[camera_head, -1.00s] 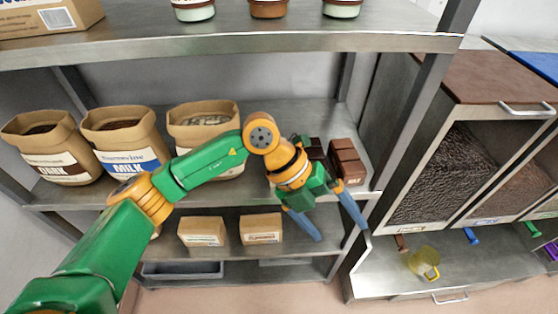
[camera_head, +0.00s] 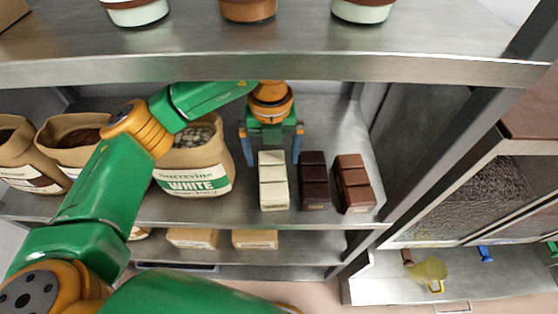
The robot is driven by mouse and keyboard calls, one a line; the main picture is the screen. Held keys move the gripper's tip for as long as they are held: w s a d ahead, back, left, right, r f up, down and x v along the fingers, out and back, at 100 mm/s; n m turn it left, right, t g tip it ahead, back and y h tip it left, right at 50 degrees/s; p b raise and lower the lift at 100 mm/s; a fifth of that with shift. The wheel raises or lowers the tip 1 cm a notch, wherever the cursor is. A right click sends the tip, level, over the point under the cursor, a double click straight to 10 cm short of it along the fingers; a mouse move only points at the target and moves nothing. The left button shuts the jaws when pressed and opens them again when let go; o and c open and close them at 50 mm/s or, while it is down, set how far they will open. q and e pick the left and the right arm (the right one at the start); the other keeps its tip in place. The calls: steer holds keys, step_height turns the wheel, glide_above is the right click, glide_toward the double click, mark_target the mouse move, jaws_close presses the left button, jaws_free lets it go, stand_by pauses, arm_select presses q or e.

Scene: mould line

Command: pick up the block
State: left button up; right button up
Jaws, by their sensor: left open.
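Three chocolate blocks stand in a row on the middle shelf: a white block (camera_head: 273,181), a dark block (camera_head: 314,181) and a milk-brown block (camera_head: 354,184). My left gripper (camera_head: 271,160) is open, its two blue fingers pointing down. In the picture the fingers lie to either side of the white block's upper end, the right one between the white and dark blocks. I cannot tell whether the fingers touch it. My right gripper is not in view.
A sack marked WHITE (camera_head: 194,166) stands left of the gripper, with more sacks beyond. The upper shelf (camera_head: 270,68) carries jars and lies close above my arm. Small boxes (camera_head: 255,239) sit on the shelf below. A steel post (camera_head: 440,150) bounds the right.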

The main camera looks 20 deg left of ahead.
mark_target(274, 189)
arm_select(q)
steer(key=shift+f, duration=0.4)
steer(key=f+p, duration=0.1)
steer(key=f, duration=0.1)
steer(key=s+f+p, duration=0.1)
steer(key=f, duration=0.2)
steer(key=shift+s+d+f+p, duration=0.1)
steer(key=shift+f+p, duration=0.1)
steer(key=shift+p, duration=0.15)
steer(key=shift+f, duration=0.3)
steer(key=shift+w, duration=0.2)
jaws_close()
